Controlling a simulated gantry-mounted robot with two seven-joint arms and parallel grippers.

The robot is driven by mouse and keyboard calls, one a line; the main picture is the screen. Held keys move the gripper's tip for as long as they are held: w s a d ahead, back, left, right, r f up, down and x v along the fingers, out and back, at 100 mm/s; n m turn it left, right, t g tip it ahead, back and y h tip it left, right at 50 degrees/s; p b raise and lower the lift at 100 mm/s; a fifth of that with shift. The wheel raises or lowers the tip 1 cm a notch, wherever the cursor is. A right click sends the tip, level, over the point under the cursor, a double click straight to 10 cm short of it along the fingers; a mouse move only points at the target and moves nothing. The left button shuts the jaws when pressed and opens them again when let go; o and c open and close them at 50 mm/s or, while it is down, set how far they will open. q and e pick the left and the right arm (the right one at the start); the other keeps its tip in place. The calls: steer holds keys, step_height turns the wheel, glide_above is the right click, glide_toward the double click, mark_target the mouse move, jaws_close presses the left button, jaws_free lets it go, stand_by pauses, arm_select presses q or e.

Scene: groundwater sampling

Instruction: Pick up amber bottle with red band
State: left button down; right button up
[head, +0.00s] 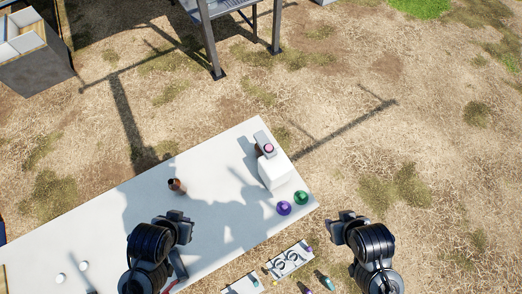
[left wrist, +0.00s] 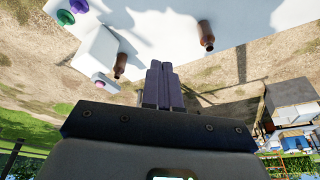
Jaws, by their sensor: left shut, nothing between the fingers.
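An amber bottle (head: 176,185) stands alone on the white table (head: 130,212), and it also shows in the left wrist view (left wrist: 207,38). A second brown bottle (left wrist: 120,66) is beside a white box in the left wrist view; in the head view it is mostly hidden. I cannot make out a red band on either. My left gripper (head: 180,224) is over the table, nearer the front edge than the lone bottle and apart from it. Its fingers (left wrist: 163,72) are together and empty. My right gripper (head: 343,226) is past the table's right end; its fingers are unclear.
The white box (head: 274,171) stands near the table's right end, with a pink-topped item (head: 269,148) behind it. A purple (head: 284,208) and a green round object (head: 301,198) are in front. Small trays (head: 290,259) lie beyond the front edge. The table's middle is clear.

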arm_select(q)
steer(key=shift+c, duration=0.8)
jaws_free()
